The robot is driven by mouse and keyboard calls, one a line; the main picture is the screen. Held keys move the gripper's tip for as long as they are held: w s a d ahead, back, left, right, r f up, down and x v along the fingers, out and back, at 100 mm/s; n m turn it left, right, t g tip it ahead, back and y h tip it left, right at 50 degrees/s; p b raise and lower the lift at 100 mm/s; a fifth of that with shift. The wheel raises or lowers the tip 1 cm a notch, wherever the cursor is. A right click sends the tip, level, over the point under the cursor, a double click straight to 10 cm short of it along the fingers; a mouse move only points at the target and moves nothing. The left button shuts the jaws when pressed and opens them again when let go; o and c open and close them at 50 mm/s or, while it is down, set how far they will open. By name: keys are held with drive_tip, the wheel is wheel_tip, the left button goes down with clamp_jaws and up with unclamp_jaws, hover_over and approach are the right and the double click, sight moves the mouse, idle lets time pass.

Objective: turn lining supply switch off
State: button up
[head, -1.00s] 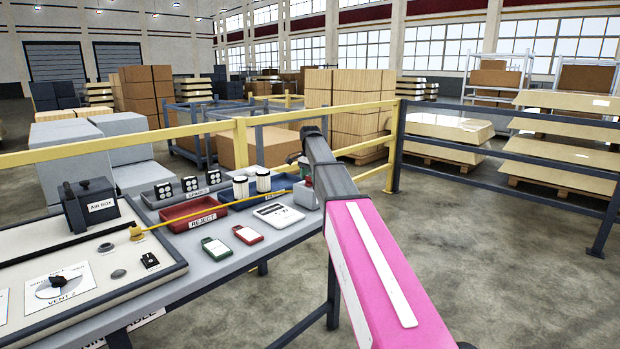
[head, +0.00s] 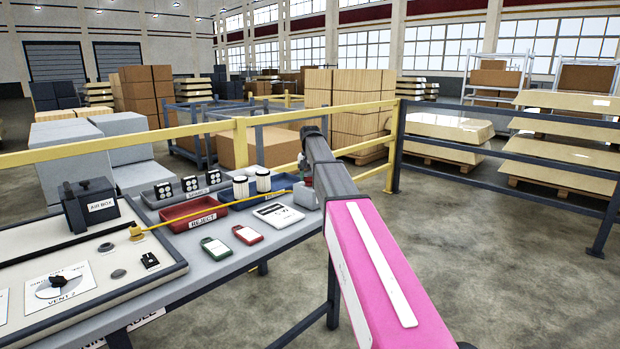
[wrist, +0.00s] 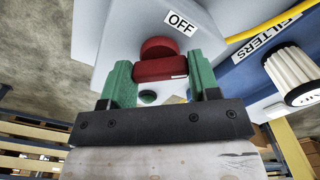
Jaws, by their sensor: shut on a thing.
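The red switch (wrist: 160,48) sits on a pale grey box in the wrist view, with a round hub and a red bar below it. An OFF label (wrist: 180,22) is just above and right of the hub. My gripper (wrist: 158,70) has green fingers on either side of the red bar, shut on it. A green round part (wrist: 148,96) shows between the fingers below the bar. In the head view the grey box (head: 307,196) is at the bench's right end, and my arm hides most of my gripper and the switch.
A blue FILTERS tray (head: 235,198) holds white cylinders beside the box, close to my gripper. A red REJECT tray (head: 195,214), several tags and a VENT 2 dial (head: 58,284) lie further left. A yellow rail (head: 210,127) runs behind the bench. Floor at right is open.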

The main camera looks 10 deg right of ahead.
sight(310, 177)
drive_tip(key=n, duration=0.4)
drive_tip(key=shift+n, duration=2.9)
drive_tip(key=o, duration=0.9)
wheel_tip(310, 177, up, 11)
drive_tip(key=shift+f, duration=0.1)
